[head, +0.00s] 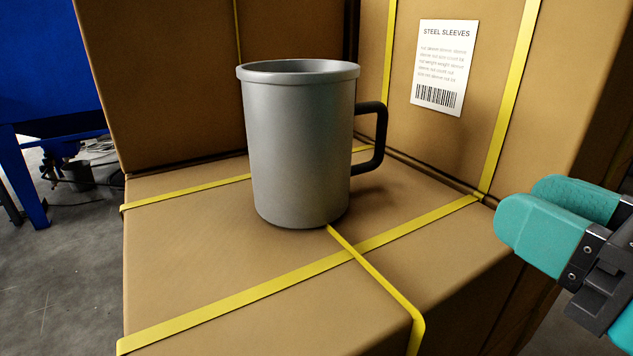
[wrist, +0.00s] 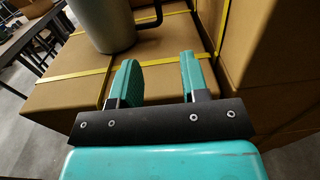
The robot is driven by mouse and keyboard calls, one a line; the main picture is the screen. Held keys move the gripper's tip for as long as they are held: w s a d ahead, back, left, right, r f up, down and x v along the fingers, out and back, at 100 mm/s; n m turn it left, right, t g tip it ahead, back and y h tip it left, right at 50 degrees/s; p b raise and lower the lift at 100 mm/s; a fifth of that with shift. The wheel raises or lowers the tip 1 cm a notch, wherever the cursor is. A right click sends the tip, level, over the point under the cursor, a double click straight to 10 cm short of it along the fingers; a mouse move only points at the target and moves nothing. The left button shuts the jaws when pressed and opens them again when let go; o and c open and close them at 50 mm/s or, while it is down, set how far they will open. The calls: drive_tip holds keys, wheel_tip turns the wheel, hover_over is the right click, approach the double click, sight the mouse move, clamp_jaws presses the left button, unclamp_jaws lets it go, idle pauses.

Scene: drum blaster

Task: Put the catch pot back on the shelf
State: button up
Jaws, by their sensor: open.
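The catch pot is a grey mug-shaped pot (head: 300,150) with a dark handle on its right side. It stands upright on top of a cardboard box (head: 200,290) with yellow straps. It also shows, cut off at the top, in the wrist view (wrist: 104,24). My gripper (head: 550,220) is at the right edge of the head view, to the right of the pot and apart from it. In the wrist view my gripper (wrist: 158,80) is open and empty, with its two teal fingers apart and the pot beyond them to the upper left. No shelf can be made out for certain.
Taller strapped boxes stand behind the pot, one at the back left (head: 165,80) and one at the right with a "STEEL SLEEVES" label (head: 443,68). A blue metal frame (head: 45,70) stands at the far left. The box top in front of the pot is clear.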

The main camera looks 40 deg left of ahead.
drive_tip(key=p, duration=0.2)
drive_tip(key=a+p, duration=0.1)
drive_tip(key=p, duration=0.1)
drive_tip(key=a+p, duration=0.1)
drive_tip(key=p, duration=0.1)
drive_tip(key=shift+w+a+r, duration=0.25)
drive_tip(key=shift+w+r, duration=0.1)
drive_tip(key=shift+w, duration=0.05)
drive_tip(key=p, duration=0.8)
approach(384, 137)
drive_tip(key=x, duration=0.4)
drive_tip(key=shift+w+a+r, duration=0.15)
drive_tip(key=shift+w+a, duration=0.2)
drive_tip(key=shift+a, duration=0.3)
drive_tip(key=p+x, duration=0.3)
drive_tip(key=p, duration=0.1)
drive_tip(key=shift+a+r+p, duration=0.15)
drive_tip(key=shift+a+p, duration=0.25)
drive_tip(key=shift+a, duration=0.05)
drive_tip(key=shift+w+a+f+p, duration=0.2)
drive_tip(key=shift+a+f+p, duration=0.1)
drive_tip(key=shift+a+p, duration=0.3)
clamp_jaws()
